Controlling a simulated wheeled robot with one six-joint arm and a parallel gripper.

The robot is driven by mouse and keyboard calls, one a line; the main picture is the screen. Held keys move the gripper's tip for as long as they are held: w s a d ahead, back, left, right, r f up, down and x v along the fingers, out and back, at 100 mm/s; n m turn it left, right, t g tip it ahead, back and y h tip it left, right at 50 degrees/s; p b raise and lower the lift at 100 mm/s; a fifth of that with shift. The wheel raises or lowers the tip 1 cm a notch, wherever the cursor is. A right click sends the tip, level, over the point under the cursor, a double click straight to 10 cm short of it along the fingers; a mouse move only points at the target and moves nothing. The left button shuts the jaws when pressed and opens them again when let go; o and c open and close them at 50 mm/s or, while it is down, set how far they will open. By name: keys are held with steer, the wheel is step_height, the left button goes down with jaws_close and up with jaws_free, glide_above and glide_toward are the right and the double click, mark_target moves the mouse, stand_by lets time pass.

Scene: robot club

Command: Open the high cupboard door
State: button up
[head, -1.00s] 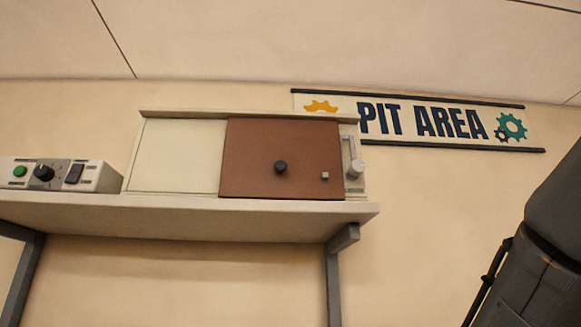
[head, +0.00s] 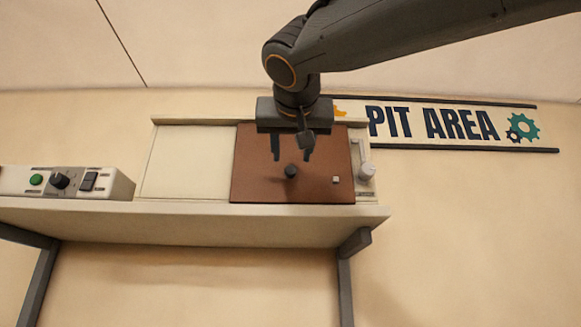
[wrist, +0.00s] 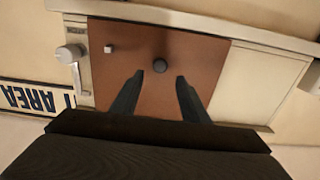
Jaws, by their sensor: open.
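The cupboard (head: 190,160) sits on a wall shelf. Its brown door (head: 255,180) covers the right part of the front and looks shut. A dark round knob (head: 291,172) is near the middle of the door, and a small pale square block (head: 336,180) is to its right. In the wrist view the knob (wrist: 160,65) lies beyond my fingertips, between their lines. My gripper (head: 291,158) is open and empty in front of the door, just above the knob in the head view. In the wrist view my gripper (wrist: 158,77) shows both fingers apart, pointing at the door.
A white lever with a round knob (head: 366,171) is on the panel at the cupboard's right end. A control box (head: 65,182) with a green button stands on the shelf (head: 190,215) at left. A PIT AREA sign (head: 440,124) hangs on the wall at right.

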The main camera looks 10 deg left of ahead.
mark_target(290, 168)
steer(key=p+x, duration=0.3)
steer(key=x, duration=0.4)
steer(key=shift+f, duration=0.1)
steer(key=shift+s, duration=0.1)
jaws_close()
